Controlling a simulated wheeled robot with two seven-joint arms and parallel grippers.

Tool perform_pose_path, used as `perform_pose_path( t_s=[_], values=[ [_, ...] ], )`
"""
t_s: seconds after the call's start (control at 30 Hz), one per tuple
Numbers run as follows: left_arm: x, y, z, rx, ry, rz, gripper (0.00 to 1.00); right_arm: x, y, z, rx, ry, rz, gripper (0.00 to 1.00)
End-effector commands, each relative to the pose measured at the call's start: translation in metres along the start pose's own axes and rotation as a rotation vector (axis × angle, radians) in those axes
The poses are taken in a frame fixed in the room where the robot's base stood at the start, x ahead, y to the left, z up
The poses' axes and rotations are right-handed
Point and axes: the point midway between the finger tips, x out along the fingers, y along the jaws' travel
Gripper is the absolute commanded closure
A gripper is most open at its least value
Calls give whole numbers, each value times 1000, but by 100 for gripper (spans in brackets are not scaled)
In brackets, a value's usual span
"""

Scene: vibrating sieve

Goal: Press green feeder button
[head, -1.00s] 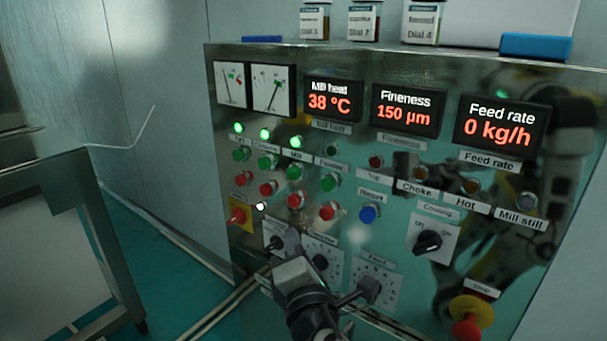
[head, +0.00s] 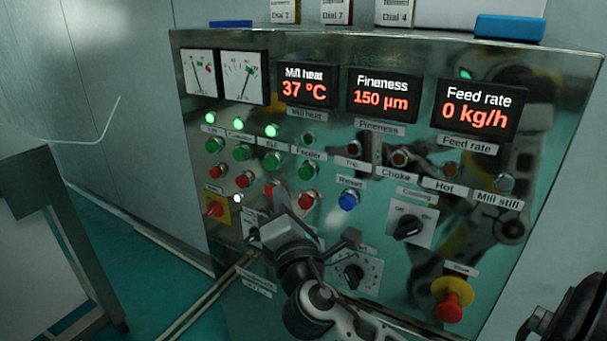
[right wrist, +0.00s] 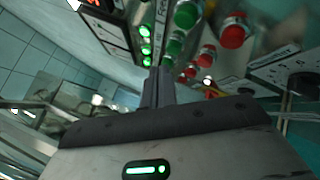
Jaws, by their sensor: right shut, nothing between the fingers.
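The green feeder button (head: 306,169) is the rightmost of the green button row on the steel panel in the head view. The round lamp above it (head: 308,138) is unlit. My right gripper (head: 280,194) is shut and empty. In the head view its tips overlap the red button row, below and left of the feeder button, and appear apart from it. In the right wrist view the shut fingers (right wrist: 158,86) point toward the panel's lamps and buttons. A large green button (right wrist: 188,14) shows at the top there; I cannot tell which one. My left gripper is not in view.
Red buttons (head: 306,200) and a blue reset button (head: 348,200) sit close by. Rotary dials (head: 352,275) are below. A red stop knob (head: 449,305) on yellow is at lower right. Three lamps are lit green. The feed rate display (head: 478,108) reads 0 kg/h.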

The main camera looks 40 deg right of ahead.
Motion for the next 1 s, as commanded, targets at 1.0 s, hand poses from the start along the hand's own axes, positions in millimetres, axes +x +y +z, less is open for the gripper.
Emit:
perform_pose_path(
  t_s=[1.0],
  values=[
    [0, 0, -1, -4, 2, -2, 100, 35, -25, 25, 1, 1, 1, 100]
  ],
)
